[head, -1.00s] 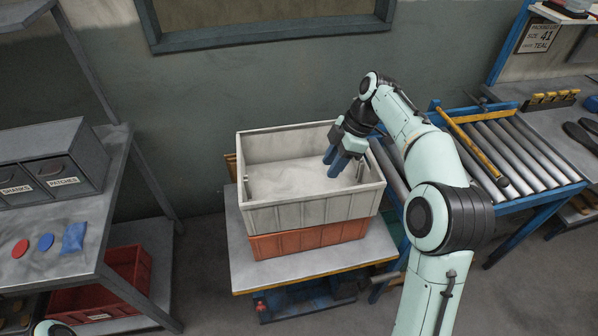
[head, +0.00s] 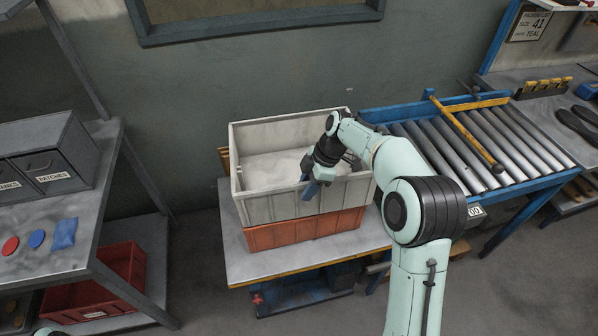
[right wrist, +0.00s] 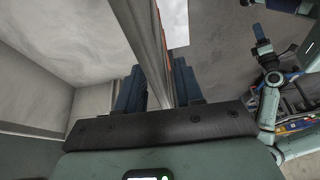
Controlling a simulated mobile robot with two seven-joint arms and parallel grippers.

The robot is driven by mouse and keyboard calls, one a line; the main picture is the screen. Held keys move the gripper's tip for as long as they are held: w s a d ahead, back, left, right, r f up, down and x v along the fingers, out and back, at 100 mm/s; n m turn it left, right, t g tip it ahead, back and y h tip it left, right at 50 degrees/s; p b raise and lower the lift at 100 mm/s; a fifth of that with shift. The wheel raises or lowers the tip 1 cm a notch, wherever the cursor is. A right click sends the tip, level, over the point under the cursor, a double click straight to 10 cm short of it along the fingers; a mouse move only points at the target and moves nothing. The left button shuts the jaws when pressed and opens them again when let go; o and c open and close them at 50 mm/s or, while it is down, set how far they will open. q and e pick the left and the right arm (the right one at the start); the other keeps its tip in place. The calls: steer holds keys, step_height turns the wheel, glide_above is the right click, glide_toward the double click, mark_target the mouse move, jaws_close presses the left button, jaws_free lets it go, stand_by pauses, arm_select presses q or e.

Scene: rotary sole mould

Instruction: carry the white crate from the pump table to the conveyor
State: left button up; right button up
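The white crate (head: 300,205) is stacked on an orange crate (head: 305,231) on the pump table (head: 245,266). My right gripper (head: 311,187) is at the crate's near wall, pointing down. In the right wrist view the fingers of my right gripper (right wrist: 158,92) stand on either side of the wall (right wrist: 150,45), apart from each other. A narrow gap seems to show, so I see no firm grip. The conveyor (head: 465,150) is to the right. My left gripper (right wrist: 262,40) shows small in the right wrist view; its opening is unclear.
A yellow bar (head: 464,133) with a dark round end lies across the conveyor rollers. A shelf unit (head: 75,258) with drawers and a red bin (head: 110,285) stands at the left. A bench (head: 545,105) with dark soles is at the far right. Floor in front is clear.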

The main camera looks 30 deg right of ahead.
jaws_close()
stand_by(1.4)
steer(key=shift+w+r, duration=0.1)
steer(key=shift+r, duration=0.05)
